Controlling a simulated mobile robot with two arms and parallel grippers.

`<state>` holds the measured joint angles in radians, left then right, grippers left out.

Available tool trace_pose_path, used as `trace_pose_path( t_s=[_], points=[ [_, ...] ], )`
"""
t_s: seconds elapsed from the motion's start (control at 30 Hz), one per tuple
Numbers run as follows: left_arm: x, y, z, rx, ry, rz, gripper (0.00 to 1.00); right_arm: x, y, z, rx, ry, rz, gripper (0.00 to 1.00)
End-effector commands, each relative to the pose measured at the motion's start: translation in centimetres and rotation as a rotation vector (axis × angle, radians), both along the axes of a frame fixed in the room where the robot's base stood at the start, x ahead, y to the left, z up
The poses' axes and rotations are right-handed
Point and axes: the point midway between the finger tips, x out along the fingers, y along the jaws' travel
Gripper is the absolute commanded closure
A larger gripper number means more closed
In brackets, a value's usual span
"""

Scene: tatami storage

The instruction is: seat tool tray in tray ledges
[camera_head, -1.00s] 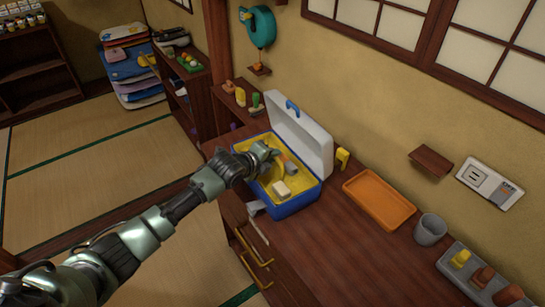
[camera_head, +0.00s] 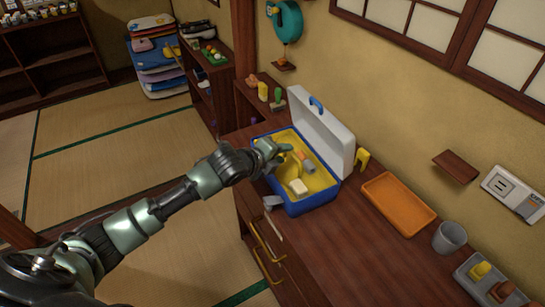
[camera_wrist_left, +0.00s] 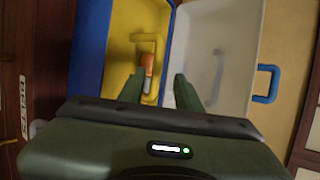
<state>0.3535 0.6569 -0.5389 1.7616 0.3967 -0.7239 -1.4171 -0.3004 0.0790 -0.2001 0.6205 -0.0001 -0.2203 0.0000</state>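A blue toolbox (camera_head: 316,203) with its white lid (camera_head: 325,135) raised stands on the wooden counter. Its inside shows a yellow tray (camera_head: 318,182) with a raised yellow handle, also seen in the left wrist view (camera_wrist_left: 117,52). An orange and grey item (camera_head: 305,162) and a pale block (camera_head: 298,187) lie in it. I cannot tell whether the yellow tray rests on ledges; they are hidden. My left gripper (camera_head: 280,154) is over the box's far left part. In the left wrist view its fingers (camera_wrist_left: 158,88) are apart with nothing clamped between them. My right gripper is out of view.
An orange tray (camera_head: 398,204) lies right of the box, with a grey cup (camera_head: 449,237) and a grey holder (camera_head: 490,283) beyond. A yellow item (camera_head: 361,160) stands by the lid. The raised lid is close to my left gripper. The front right counter is clear.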

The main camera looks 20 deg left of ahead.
Motion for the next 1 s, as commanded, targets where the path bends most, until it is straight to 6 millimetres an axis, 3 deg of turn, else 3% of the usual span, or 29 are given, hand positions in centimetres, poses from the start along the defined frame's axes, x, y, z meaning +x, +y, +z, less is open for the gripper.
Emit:
trace_pose_path(
  t_s=[0.1,0.3,0.87,1.0],
  points=[
    [-2.1,0.6,1.1,0.002,-0.001,-0.002,0.66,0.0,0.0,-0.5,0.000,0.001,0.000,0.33],
    [-4.1,1.3,2.4,0.002,0.000,0.001,0.66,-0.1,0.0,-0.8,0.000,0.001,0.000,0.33],
    [-4.6,1.3,2.8,0.000,0.000,0.001,0.66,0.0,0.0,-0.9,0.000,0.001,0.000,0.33],
    [-5.8,0.3,1.6,-0.055,0.043,0.030,0.66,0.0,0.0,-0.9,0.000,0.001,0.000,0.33]
  ],
)
